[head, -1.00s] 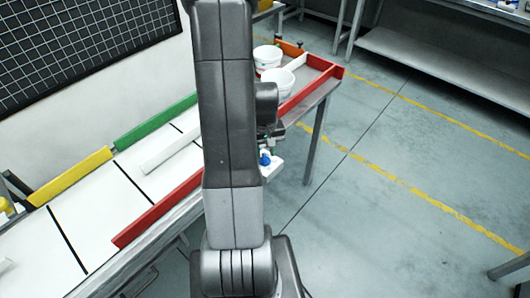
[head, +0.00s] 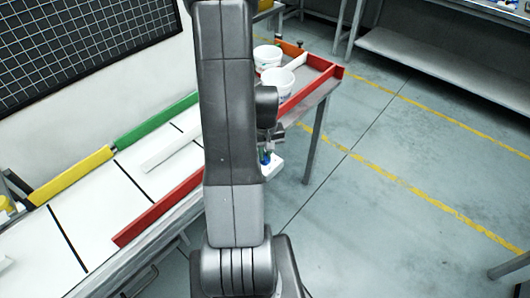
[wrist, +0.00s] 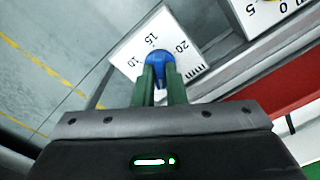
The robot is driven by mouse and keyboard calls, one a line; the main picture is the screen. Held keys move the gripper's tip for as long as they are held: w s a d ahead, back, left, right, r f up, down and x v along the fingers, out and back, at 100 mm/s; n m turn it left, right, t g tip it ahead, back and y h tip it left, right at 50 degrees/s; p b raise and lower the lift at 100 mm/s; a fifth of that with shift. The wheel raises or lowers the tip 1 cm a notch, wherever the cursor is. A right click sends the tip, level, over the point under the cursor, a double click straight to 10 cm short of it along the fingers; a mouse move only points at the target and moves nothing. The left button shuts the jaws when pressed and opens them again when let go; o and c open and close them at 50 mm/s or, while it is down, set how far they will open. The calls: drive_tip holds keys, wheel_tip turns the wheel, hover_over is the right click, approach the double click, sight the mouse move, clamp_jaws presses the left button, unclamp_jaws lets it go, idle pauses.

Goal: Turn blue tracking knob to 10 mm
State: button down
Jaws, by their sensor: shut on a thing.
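The blue tracking knob (wrist: 157,57) sits on a white scale plate (wrist: 128,57) in the wrist view. The plate carries the marks 10, 15, 20 and "mm", with 10 to the left, 15 above the knob and 20 to the right. My gripper (wrist: 159,70) has its two green fingers shut on the knob, one at each side. The fingers hide the near part of the knob, and I cannot tell which mark it points at. In the head view, the knob (head: 265,159) and the plate (head: 274,170) show just right of my arm.
A second scale plate (wrist: 264,12) stands at the top right of the wrist view. A red rail (head: 160,207) edges the white table.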

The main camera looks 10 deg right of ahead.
drive_tip(key=m+b, duration=0.2)
drive_tip(key=m, duration=0.3)
drive_tip(key=shift+f+m, duration=0.1)
drive_tip(key=shift+m, duration=0.2)
drive_tip(key=m+b, duration=0.2)
drive_tip(key=m, duration=0.4)
drive_tip(key=m+b, duration=0.1)
drive_tip(key=m, duration=0.3)
drive_tip(key=shift+m+b, duration=0.3)
drive_tip(key=shift+m, duration=1.6)
drive_tip(key=c, duration=1.5)
unclamp_jaws()
